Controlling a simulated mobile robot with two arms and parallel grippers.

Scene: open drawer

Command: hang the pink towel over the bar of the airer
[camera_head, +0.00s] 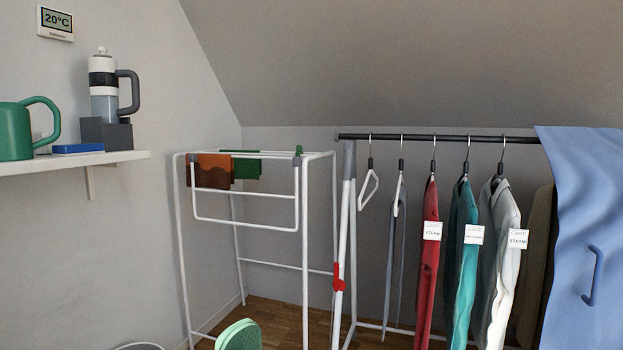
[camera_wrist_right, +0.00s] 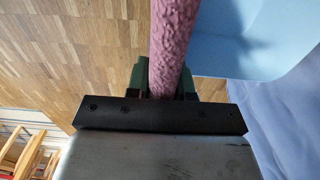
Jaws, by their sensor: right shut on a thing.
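The white airer (camera_head: 304,240) stands left of centre in the head view, with its top bars clear to see. A brown cloth (camera_head: 210,172) and a green cloth (camera_head: 247,168) hang at its back left. In the right wrist view my right gripper (camera_wrist_right: 163,82) is shut on the pink towel (camera_wrist_right: 173,35), which shows as a thick strip running up out of the frame. The head view shows neither the pink towel nor my grippers. My left gripper is in no view.
A clothes rail (camera_head: 440,137) with hangers and several garments stands right of the airer. A blue cloth (camera_head: 580,210) hangs at its right end. A shelf (camera_head: 75,160) with a green jug (camera_head: 15,130) juts from the left wall. A green rounded object (camera_head: 238,336) is at the bottom.

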